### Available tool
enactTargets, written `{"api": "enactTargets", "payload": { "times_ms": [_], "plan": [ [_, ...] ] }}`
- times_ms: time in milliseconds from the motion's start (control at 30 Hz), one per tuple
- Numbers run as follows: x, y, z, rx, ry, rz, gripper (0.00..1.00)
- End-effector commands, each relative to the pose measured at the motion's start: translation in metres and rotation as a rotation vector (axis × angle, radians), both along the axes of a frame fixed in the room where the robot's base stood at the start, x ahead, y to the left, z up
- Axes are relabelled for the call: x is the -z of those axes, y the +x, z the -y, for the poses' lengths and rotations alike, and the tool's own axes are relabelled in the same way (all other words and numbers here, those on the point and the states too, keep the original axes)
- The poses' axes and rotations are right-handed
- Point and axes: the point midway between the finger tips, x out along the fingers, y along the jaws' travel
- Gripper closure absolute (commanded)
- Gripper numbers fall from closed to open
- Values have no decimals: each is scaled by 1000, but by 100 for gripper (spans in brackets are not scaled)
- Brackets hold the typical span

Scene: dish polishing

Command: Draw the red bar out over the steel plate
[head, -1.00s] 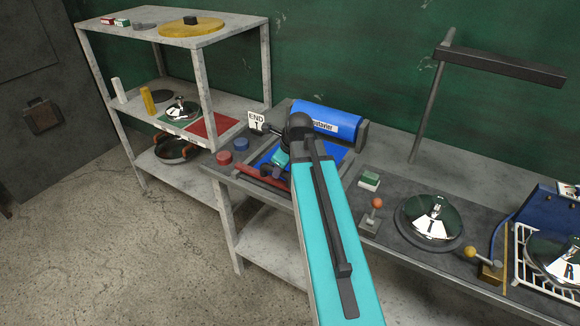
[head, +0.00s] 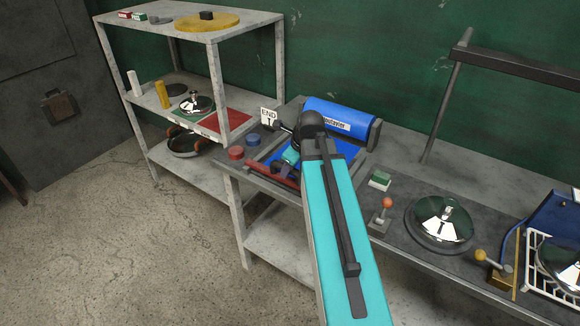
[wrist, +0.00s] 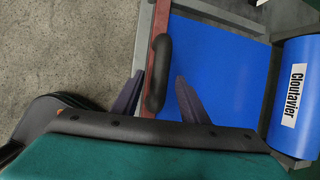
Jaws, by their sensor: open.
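The red bar (head: 268,172) lies across the near left end of the blue sheet at the roll unit. In the wrist view the red bar (wrist: 163,20) runs along the sheet's left edge, with a dark rounded handle (wrist: 161,60) on it. My gripper (wrist: 159,75) is open. Its two fingers stand apart on either side of the handle; I cannot tell whether they touch it. In the head view my gripper (head: 288,160) is partly hidden by my arm. The blue sheet (wrist: 215,70) covers the surface beside the bar, and I cannot make out the steel plate clearly.
A blue roll (head: 336,117) labelled Cloutavier stands behind the sheet. A red puck (head: 236,153) and a blue puck (head: 254,140) sit to the left. A lever with an orange knob (head: 387,203) and a polished lid (head: 440,220) are to the right. Shelves (head: 180,60) stand at left.

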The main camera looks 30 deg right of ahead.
Motion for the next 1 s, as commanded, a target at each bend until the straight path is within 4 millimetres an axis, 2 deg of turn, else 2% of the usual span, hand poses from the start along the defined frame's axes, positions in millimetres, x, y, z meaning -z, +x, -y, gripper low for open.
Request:
{"api": "enactTargets", "payload": {
  "times_ms": [367,1000],
  "plan": [
    [-14,-7,0,1,-1,2,60],
    [-68,-32,2,1,-1,2,60]
  ]
}}
